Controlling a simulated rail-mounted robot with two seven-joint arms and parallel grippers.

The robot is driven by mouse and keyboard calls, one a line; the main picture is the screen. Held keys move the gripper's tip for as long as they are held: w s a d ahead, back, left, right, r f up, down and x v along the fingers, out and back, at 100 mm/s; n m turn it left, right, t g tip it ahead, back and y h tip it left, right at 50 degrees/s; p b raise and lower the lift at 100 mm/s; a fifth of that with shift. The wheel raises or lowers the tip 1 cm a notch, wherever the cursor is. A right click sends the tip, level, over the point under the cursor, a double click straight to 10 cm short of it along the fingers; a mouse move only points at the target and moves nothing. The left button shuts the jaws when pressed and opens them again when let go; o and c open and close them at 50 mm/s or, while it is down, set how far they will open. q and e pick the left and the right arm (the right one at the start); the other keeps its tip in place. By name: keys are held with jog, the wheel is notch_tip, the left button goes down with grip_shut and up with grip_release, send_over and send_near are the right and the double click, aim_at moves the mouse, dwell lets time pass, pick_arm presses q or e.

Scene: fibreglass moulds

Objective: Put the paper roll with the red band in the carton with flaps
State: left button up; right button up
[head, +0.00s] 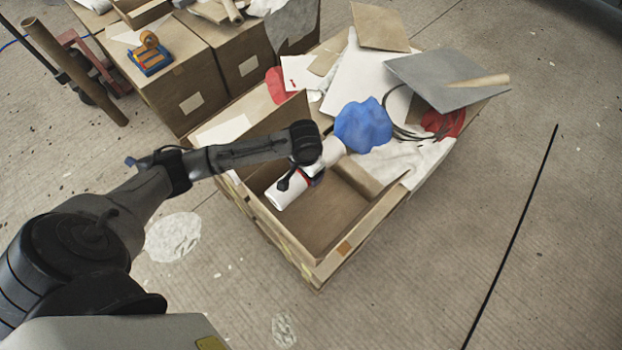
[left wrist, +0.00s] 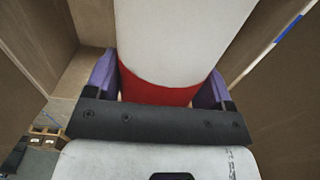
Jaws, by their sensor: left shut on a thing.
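The white paper roll (head: 286,193) with the red band is in my left gripper (head: 312,178), tilted, over the carton's opening. The left wrist view shows the white roll (left wrist: 185,40) and its red band (left wrist: 158,92) between the purple fingers of the left gripper (left wrist: 160,82). The gripper is shut on the roll at the band. The open carton with flaps (head: 327,272) is brown, with its inside floor partly visible. Brown cardboard walls (left wrist: 40,35) flank the roll in the wrist view. How far the roll is above the carton floor is unclear. My right gripper is not in view.
Behind the carton lie a blue crumpled bag (head: 363,125), a grey sheet (head: 440,80) with a light stick, white sheets and red scraps. Closed cartons (head: 185,85) with a tape dispenser (head: 150,55) stand at upper left. The concrete floor at right is mostly clear.

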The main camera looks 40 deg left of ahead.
pick_arm(q)
jog(key=shift+f+b, duration=2.3)
jog(key=shift+f, duration=4.1)
notch_tip(320, 180, down, 4)
jog(key=shift+r+b, duration=0.1)
jog(key=shift+b, duration=0.8)
jog(key=shift+d+f, duration=0.1)
jog(key=shift+f, duration=0.15)
jog(key=shift+f, duration=0.1)
jog(key=o, duration=1.2)
